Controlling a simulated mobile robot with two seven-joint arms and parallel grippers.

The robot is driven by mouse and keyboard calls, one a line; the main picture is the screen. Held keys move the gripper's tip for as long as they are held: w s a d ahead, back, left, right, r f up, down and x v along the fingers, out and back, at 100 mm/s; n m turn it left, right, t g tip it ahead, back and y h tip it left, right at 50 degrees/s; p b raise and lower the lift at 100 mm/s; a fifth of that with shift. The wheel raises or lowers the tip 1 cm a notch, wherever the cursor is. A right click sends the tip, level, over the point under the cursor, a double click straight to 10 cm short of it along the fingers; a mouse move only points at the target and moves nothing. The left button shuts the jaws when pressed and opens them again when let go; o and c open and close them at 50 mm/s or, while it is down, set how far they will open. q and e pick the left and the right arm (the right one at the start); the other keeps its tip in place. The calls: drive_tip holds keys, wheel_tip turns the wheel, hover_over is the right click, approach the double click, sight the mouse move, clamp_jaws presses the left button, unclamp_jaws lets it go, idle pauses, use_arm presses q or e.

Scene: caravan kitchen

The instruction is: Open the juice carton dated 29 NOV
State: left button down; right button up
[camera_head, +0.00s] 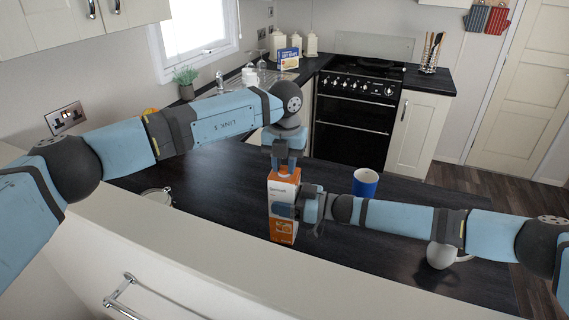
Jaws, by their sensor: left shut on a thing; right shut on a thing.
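An orange and white juice carton (283,230) stands upright on the dark worktop in the middle of the view. Its date is too small to read. My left gripper (284,167) points down over the carton's top and is shut on its cap, which is mostly hidden by the fingers. My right gripper (285,203) comes in from the right and is shut on the carton's body at mid height.
A blue cup (365,183) stands right of the carton behind my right arm. A white mug (440,256) stands at the right, near that arm. A jar (157,197) is at the left. The dark worktop (225,190) is otherwise mostly clear. A stove (352,120) stands behind.

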sight(285, 168)
use_arm(q)
drive_tip(key=n, duration=0.4)
drive_tip(key=shift+n, duration=0.3)
drive_tip(key=n, duration=0.4)
drive_tip(key=shift+n, duration=0.3)
drive_tip(key=n, duration=0.7)
drive_tip(key=shift+s, duration=0.1)
drive_tip(key=shift+r, duration=0.1)
drive_tip(key=shift+r, duration=1.05)
drive_tip(key=shift+r, duration=0.1)
drive_tip(key=shift+r, duration=1.9)
use_arm(e)
drive_tip(key=o, duration=1.7)
